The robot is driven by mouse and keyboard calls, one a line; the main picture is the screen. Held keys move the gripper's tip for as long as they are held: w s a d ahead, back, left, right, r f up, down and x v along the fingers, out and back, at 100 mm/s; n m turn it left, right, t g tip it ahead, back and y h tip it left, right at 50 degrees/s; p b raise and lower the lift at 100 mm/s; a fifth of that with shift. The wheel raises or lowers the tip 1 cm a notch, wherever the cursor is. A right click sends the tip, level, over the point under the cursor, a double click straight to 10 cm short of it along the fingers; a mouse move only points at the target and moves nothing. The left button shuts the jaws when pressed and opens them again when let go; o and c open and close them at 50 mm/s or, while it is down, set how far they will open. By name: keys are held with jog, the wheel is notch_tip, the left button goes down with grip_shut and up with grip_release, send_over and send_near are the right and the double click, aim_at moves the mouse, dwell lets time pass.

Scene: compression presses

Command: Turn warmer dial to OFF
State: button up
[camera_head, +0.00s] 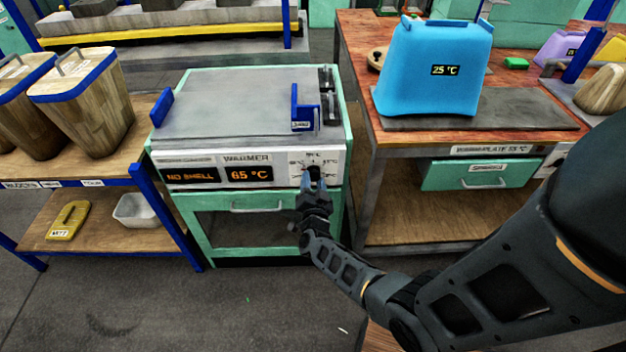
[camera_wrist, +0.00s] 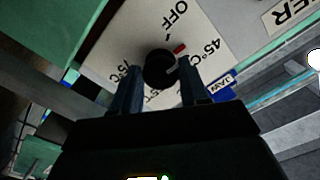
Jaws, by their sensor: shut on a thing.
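The warmer (camera_head: 235,105) is a green cabinet with a grey top plate and a white front panel. Its displays read NO SHELL and 65 °C. The warmer dial (camera_head: 313,172) is a small black knob at the panel's right end. In the wrist view the dial (camera_wrist: 158,67) has a red pointer mark (camera_wrist: 180,48) lying between the OFF and 45°C labels. My gripper (camera_head: 313,184) reaches the dial from the front. In the wrist view my gripper (camera_wrist: 158,82) has one finger on each side of the knob and is shut on it. The fingertip contact is partly hidden.
A wooden bench (camera_head: 400,130) on the right carries a blue container (camera_head: 432,75) reading 25 °C on a dark plate. A shelf (camera_head: 150,115) on the left holds wooden bins (camera_head: 90,95).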

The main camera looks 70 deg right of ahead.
jog(key=n+p, duration=0.1)
jog(key=n, duration=0.2)
jog(key=shift+n, duration=0.3)
jog(key=shift+s+f+n+p, duration=0.1)
jog(key=shift+n+p, duration=0.35)
jog(key=shift+n, duration=1.15)
jog(key=o, duration=1)
jog(key=shift+p+v, duration=0.75)
jog(key=shift+v, duration=3.15)
